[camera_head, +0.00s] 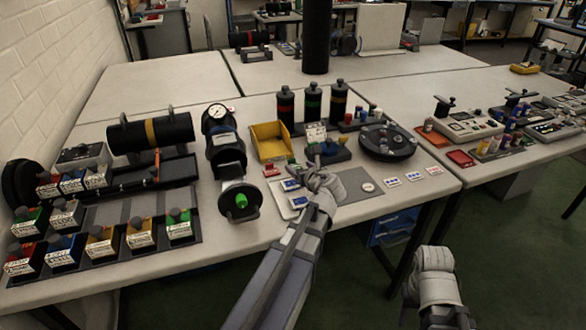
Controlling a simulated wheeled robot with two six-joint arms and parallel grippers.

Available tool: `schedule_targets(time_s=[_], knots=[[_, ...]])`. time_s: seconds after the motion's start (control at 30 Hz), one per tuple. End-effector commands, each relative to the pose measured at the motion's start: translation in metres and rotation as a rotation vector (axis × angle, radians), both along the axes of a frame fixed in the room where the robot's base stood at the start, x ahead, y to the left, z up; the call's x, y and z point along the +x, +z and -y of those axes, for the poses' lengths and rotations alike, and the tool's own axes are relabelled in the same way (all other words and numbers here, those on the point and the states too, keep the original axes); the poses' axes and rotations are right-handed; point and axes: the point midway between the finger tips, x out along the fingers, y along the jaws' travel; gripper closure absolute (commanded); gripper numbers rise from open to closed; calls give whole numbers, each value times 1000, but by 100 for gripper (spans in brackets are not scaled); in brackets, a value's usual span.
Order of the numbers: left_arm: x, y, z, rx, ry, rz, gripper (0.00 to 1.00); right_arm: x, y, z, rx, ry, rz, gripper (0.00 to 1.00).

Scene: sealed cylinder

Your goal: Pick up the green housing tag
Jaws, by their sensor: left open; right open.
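A small green tag (297,170) lies on the near table, just left of my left gripper; it is partly crowded by things around it and its lettering is too small to read. My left gripper (320,176) is open over the table, just right of the green tag, and seems to hold nothing. I cannot tell whether it touches the table. My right gripper (434,262) is open and empty, low in front of the table's edge, away from the tags.
A red tag (271,170) lies left of the green one, below a yellow bin (270,141). Blue-marked cards (290,185) lie nearby. A dark cylinder assembly (226,152) stands to the left. A round black tray (388,142) with small parts sits to the right.

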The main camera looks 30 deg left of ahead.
Motion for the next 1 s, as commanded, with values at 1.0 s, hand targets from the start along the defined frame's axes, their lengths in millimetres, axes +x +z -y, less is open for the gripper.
schedule_targets(time_s=[1.0], knots=[[46, -24, -53, -1, 1, 0, 30, 0, -24, 0, 0, 0, 0, 50]])
